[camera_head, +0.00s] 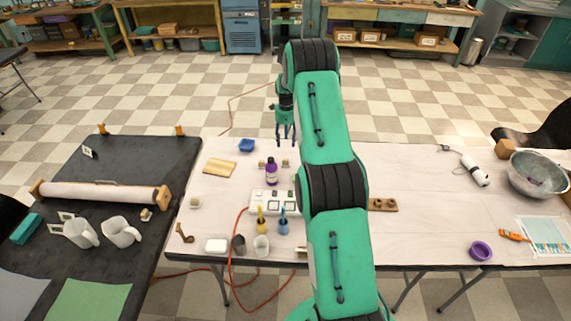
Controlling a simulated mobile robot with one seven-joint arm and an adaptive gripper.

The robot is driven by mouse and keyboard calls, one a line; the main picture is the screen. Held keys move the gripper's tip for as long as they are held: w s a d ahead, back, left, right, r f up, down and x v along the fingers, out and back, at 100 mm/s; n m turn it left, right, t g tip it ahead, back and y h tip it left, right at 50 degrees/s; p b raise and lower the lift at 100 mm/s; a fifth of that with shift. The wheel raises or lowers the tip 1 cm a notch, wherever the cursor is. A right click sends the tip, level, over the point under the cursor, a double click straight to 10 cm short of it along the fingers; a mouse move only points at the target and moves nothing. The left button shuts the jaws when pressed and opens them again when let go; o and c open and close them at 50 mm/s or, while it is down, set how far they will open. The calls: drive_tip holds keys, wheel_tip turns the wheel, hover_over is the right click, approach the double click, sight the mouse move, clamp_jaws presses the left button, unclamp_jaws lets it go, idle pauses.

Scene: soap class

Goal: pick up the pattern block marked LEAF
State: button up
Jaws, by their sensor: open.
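My gripper (285,133) hangs over the far edge of the white-topped table (410,165), to the left of my green arm. Its fingers point down, look apart and hold nothing. Small pale blocks sit on the table beside the purple bottle: one (262,163) just left of it and one (285,163) just right of it. Another small block (195,203) lies near the table's left end. The markings are too small to read, so I cannot tell which is LEAF. My arm hides the middle of the table.
Cups and brushes crowd the front. A dark table (105,260) holds pitchers at left. A metal bowl (540,175) is far right.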

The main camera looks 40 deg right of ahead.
hover_over(286, 160)
drive_tip(key=shift+w+d+f+b, duration=0.1)
drive_tip(key=shift+f+b, duration=0.1)
drive_tip(key=shift+f, duration=1.95)
drive_tip(key=shift+w+f+b, duration=0.1)
drive_tip(key=shift+f+b, duration=0.05)
drive_tip(key=shift+f, duration=2)
drive_tip(key=shift+f, duration=0.1)
drive_tip(key=shift+f+b, duration=0.3)
drive_tip(key=shift+f, duration=2.2)
clamp_jaws()
